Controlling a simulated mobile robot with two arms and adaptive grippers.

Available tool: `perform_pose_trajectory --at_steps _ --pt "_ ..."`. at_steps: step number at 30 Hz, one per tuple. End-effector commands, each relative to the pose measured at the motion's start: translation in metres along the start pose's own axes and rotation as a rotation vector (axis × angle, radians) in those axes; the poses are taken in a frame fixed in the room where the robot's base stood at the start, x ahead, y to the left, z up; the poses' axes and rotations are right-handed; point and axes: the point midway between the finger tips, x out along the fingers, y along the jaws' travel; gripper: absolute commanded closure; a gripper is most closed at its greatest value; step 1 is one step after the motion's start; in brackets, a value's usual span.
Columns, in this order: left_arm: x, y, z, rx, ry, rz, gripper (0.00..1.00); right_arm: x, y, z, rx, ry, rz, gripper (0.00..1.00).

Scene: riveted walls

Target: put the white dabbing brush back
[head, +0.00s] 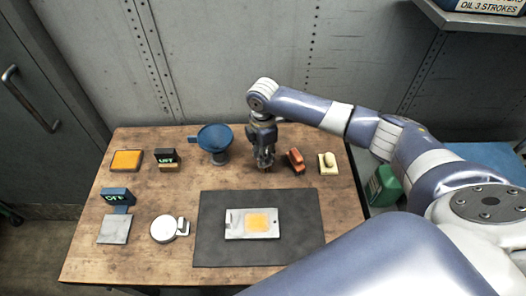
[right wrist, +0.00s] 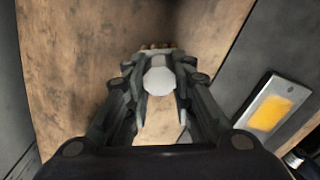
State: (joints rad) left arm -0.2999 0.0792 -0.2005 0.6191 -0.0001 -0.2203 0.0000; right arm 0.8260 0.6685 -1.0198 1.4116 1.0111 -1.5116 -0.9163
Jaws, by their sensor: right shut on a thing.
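My right gripper (head: 264,163) is low over the back of the wooden table, between the blue funnel and a red-orange brush-like block. It is shut on a pale white, many-sided piece (right wrist: 159,80), which I take for the white dabbing brush. In the right wrist view this piece sits between the two fingers, with small brownish bits just beyond the fingertips. In the head view the fingers hide most of it. I cannot tell whether it touches the table. My left gripper is not in view.
The blue funnel (head: 215,140) stands left of the gripper; the red-orange block (head: 295,160) and a cream block (head: 327,164) lie right. In front are a dark mat (head: 215,255) with an orange-patched plate (head: 235,234), and a white round tin (head: 163,229). Stamps stand left.

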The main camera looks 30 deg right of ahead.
Motion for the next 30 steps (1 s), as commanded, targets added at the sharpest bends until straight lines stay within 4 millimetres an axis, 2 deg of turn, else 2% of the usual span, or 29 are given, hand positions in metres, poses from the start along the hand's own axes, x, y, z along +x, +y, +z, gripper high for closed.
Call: perform_pose_trajectory --at_steps 10,11,13,14,24,26,30 --pt "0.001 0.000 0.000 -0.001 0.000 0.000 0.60 0.004 0.000 0.000 0.000 0.001 0.000 1.00" --pt "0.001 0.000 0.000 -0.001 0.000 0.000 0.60 0.004 0.000 0.000 0.000 0.001 0.001 0.75" --pt "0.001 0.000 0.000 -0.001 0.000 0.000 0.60 0.004 0.000 0.000 0.000 0.001 0.001 0.59" --pt "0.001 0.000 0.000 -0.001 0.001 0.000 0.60 0.004 0.000 0.000 0.000 0.001 0.001 0.57" --pt "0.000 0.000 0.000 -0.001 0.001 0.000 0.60 0.002 0.000 0.000 0.000 0.001 0.001 0.57" --pt "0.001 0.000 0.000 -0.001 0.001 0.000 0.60 -0.002 0.000 0.000 0.000 0.001 0.001 0.57" --pt "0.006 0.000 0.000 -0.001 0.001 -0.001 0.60 -0.022 0.001 0.000 0.000 0.002 0.005 0.57"
